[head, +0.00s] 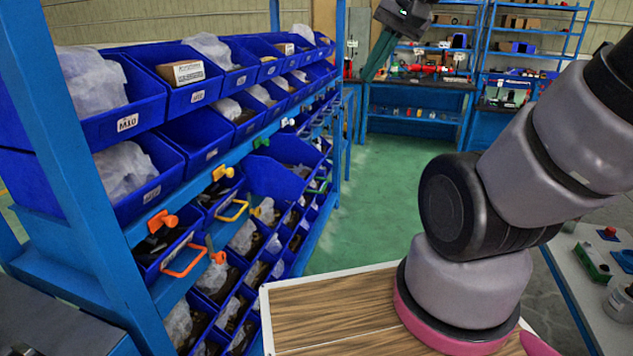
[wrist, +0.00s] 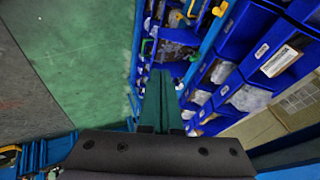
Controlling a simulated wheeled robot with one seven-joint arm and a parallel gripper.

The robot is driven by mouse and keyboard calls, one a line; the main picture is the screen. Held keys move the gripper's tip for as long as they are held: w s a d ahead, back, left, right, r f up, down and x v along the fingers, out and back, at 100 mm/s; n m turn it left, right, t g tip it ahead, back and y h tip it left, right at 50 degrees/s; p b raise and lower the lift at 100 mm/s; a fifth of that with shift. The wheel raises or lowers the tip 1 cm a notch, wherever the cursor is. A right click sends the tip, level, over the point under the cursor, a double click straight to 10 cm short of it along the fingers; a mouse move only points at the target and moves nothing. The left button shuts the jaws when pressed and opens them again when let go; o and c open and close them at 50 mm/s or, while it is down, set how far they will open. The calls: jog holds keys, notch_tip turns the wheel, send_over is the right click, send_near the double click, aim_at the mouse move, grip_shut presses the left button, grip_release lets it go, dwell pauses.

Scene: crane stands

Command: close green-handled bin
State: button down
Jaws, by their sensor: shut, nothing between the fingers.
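The green handle (head: 318,186) is small and sits on the middle tier of the blue rack, beyond the yellow handle. A broad blue bin wall (head: 278,180) beside it appears to jut out past its neighbours, and seems to belong to the green-handled bin. In the wrist view the green handle (wrist: 147,47) lies beyond my fingertips, slightly left. My gripper (head: 376,62) is raised at the top of the head view, right of the rack and apart from it. Its green fingers (wrist: 160,98) are together and empty.
An orange handle (head: 184,262) and a yellow handle (head: 233,211) stick out nearer on the rack (head: 75,150). Orange and yellow knobs mark other bins. A wooden-topped surface (head: 330,310) is in front. Green floor (head: 385,190) is clear, with workbenches behind.

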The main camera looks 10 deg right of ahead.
jog(key=w+a+f+m+g+y, duration=0.25)
jog(key=w+f+m+y, duration=0.25)
jog(key=w+f+m, duration=0.65)
jog(key=w+d+f+m+t+y, duration=0.1)
jog(key=w+d+f+m, duration=0.1)
jog(key=w+f, duration=0.35)
jog(key=w+d+f+m, duration=0.2)
jog(key=f+m, duration=0.1)
jog(key=f, duration=0.5)
jog(key=w+d+f+m+t+y, duration=0.1)
jog(key=w+d+f+m, duration=0.15)
jog(key=f, duration=0.45)
jog(key=x, duration=1)
jog(key=shift+w, duration=0.45)
jog(key=shift+a+r, duration=0.1)
jog(key=w+a, duration=0.3)
jog(key=a, duration=0.2)
jog(key=w+a, duration=0.3)
jog(key=a, duration=0.3)
jog(key=w+a, duration=0.4)
jog(key=a, duration=0.2)
jog(key=shift+r, duration=0.2)
